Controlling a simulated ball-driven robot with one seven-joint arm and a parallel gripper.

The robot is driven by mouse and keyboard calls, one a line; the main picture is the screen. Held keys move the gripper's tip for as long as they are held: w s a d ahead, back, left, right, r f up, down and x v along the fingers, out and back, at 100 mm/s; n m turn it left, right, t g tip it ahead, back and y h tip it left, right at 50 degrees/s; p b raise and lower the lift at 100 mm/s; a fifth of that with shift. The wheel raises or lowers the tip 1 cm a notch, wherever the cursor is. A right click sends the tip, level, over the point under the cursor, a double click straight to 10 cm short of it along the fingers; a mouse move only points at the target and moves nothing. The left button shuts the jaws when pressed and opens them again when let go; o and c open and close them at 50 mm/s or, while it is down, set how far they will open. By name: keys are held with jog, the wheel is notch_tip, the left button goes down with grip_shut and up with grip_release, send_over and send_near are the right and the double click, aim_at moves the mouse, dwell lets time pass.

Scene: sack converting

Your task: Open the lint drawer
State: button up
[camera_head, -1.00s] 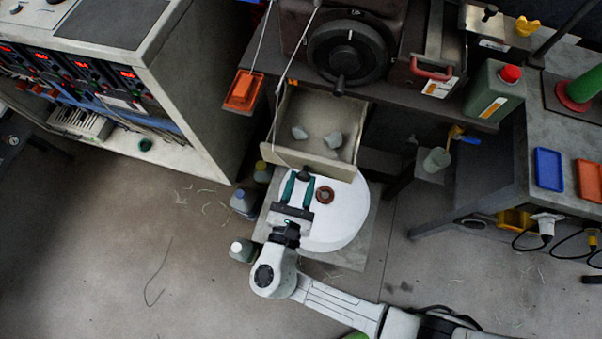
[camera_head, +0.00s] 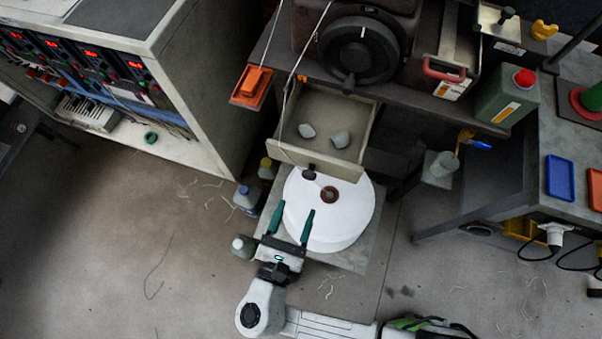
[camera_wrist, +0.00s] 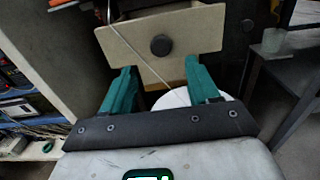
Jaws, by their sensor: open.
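The lint drawer (camera_head: 353,167) is a cream box drawn out under the bench below the machine. My gripper (camera_head: 293,215) has two green fingers, apart and empty. It is in front of the drawer, a short way back from the knob, touching neither. In the wrist view the fingers point toward the drawer front, with the knob seen between and beyond them.
A white round reel (camera_head: 350,215) lies on a pallet below the drawer front. Bottles (camera_head: 246,198) stand left of it. A thin cord hangs across the drawer. A control cabinet (camera_head: 200,80) is at left, a grey bench (camera_head: 500,180) at right. Floor in front is mostly clear.

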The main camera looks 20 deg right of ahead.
jog(key=shift+v, duration=1.45)
